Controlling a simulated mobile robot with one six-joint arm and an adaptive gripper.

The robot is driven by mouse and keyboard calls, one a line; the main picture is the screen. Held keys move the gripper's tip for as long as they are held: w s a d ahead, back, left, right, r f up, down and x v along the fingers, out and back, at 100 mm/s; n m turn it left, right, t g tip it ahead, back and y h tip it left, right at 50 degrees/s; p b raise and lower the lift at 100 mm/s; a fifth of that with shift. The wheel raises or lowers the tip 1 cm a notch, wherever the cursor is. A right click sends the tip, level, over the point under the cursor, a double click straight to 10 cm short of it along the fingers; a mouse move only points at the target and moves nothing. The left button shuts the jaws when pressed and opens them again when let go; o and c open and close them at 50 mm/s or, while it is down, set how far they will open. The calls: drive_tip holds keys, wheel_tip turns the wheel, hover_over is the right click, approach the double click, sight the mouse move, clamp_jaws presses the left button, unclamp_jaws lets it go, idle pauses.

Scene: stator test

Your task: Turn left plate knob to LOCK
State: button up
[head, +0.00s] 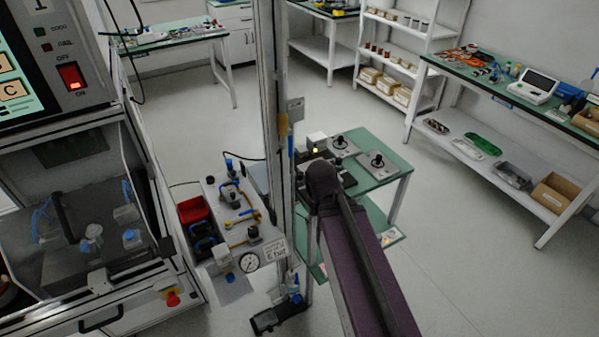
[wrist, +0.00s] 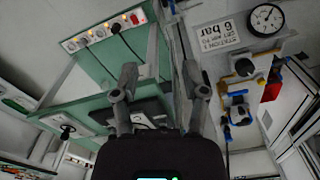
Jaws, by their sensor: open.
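The left plate (head: 335,149) is a grey square with a black knob (head: 341,142), at the back of the green table. A similar right plate (head: 391,172) with a black knob (head: 377,161) sits beside it. The knob markings are too small to read. In the wrist view one black knob (wrist: 67,130) shows at the left; I cannot tell which plate it belongs to. My gripper (wrist: 159,88) is open in the wrist view, its two dark fingers apart with nothing between them. It is apart from both plates. I cannot make out its fingers in the head view.
A metal post (head: 272,120) stands between the green table and a bench with a pressure gauge (head: 249,263), a 6 bar sign (head: 275,250) and a red bin (head: 194,210). A small white box (head: 317,138) stands left of the plates. The floor right of the table is clear.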

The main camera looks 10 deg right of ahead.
drive_tip(key=shift+d, duration=0.1)
drive_tip(key=shift+o, duration=1.1)
drive_tip(key=shift+w, duration=0.15)
wheel_tip(320, 180, up, 6)
drive_tip(key=n+p, duration=0.6)
drive_tip(key=n, duration=1.3)
hover_over(300, 173)
drive_tip(key=shift+r, duration=0.1)
wheel_tip(300, 173, down, 14)
drive_tip(key=b, duration=1.3)
drive_tip(key=shift+r, duration=0.1)
